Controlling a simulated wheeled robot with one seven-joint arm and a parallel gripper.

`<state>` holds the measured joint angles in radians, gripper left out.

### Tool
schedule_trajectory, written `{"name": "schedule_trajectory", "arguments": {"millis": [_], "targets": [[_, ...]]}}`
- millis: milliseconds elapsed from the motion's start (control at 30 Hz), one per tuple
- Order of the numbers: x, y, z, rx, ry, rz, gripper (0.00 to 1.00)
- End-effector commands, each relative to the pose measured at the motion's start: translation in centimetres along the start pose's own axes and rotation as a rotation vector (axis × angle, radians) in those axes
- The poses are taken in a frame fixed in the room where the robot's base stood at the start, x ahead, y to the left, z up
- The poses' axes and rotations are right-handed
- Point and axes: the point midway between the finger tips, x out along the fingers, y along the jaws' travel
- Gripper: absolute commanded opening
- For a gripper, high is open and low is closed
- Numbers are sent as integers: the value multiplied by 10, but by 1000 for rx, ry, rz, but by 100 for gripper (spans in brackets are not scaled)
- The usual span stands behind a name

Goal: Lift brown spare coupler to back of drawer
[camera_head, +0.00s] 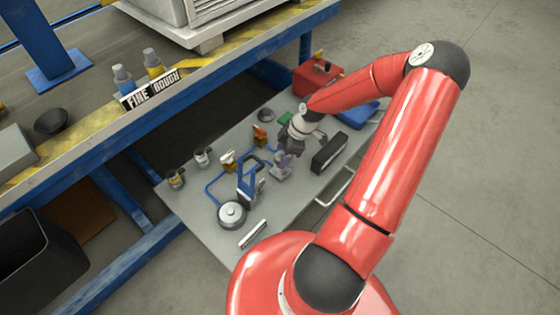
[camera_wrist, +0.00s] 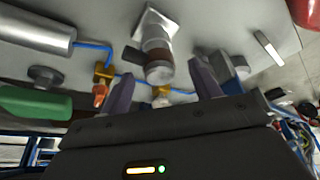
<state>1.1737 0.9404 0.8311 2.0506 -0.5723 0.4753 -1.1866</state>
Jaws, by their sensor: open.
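The drawer (camera_head: 297,205) is pulled out from under the bench, with parts lying on its grey floor. A short grey cylinder with a brown band, seemingly the brown spare coupler (camera_wrist: 158,52), stands on a pale square base in the wrist view. In the head view the fitting under my gripper (camera_head: 280,171) seems to be the same one, partly hidden by the fingers. My gripper (camera_wrist: 163,88) is open, its two fingers apart on either side of the line to the coupler. Nothing shows held between them. In the head view my gripper (camera_head: 286,156) is low over the drawer's middle.
The bench edge (camera_head: 215,97) overhangs the drawer's back.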

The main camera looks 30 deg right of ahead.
Motion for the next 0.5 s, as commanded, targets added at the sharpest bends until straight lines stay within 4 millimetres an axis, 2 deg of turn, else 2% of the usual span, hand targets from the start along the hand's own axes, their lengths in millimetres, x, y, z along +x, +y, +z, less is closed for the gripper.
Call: {"name": "schedule_trajectory", "arguments": {"millis": [33,200,467,500], "targets": [[10,0,1,0,1,-3,63],[35,1,0,-1,0,-2,63],[38,1,1,1,-1,1,63],[38,1,1,1,-1,1,58]]}}
